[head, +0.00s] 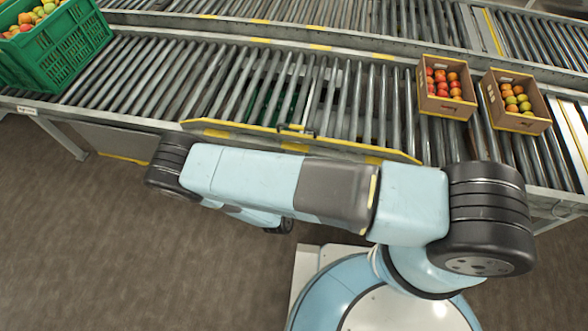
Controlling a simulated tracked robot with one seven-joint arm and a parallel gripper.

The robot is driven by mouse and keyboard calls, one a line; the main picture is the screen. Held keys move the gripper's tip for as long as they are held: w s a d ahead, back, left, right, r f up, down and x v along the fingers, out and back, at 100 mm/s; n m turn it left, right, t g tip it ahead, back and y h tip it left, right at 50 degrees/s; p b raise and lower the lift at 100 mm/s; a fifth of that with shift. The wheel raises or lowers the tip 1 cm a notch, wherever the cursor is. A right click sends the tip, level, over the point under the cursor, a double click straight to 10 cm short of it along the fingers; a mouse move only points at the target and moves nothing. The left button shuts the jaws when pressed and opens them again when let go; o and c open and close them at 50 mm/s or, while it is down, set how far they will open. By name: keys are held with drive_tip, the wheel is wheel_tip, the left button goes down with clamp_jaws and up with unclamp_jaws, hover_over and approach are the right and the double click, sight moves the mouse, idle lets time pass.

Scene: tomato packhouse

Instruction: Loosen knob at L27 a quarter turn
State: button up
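No marking that reads L27 is legible, so I cannot tell which part is the knob. A small dark fitting with a yellow piece (297,130) sits at the yellow-edged guide rail (235,126) on the near side of the roller conveyor; its shape is too small to make out. My pale blue arm reaches left across the front of the conveyor and folds back under itself. A dark end part of my arm shows just below it. No gripper fingers are visible; my arm hides that area.
The roller conveyor (130,75) runs across the view. A green crate of tomatoes (65,55) stands on its left end. Two cardboard boxes of tomatoes stand at right, one left (447,107) and one right (520,124). The brown floor (80,240) at lower left is clear.

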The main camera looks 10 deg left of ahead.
drive_tip(key=shift+w+a+f, duration=0.1)
drive_tip(key=shift+a, duration=0.05)
drive_tip(key=o, duration=1)
drive_tip(key=shift+o, duration=0.2)
drive_tip(key=s, duration=1.3)
drive_tip(key=shift+s+a, duration=0.4)
drive_tip(key=shift+a, duration=0.05)
drive_tip(key=shift+a, duration=0.1)
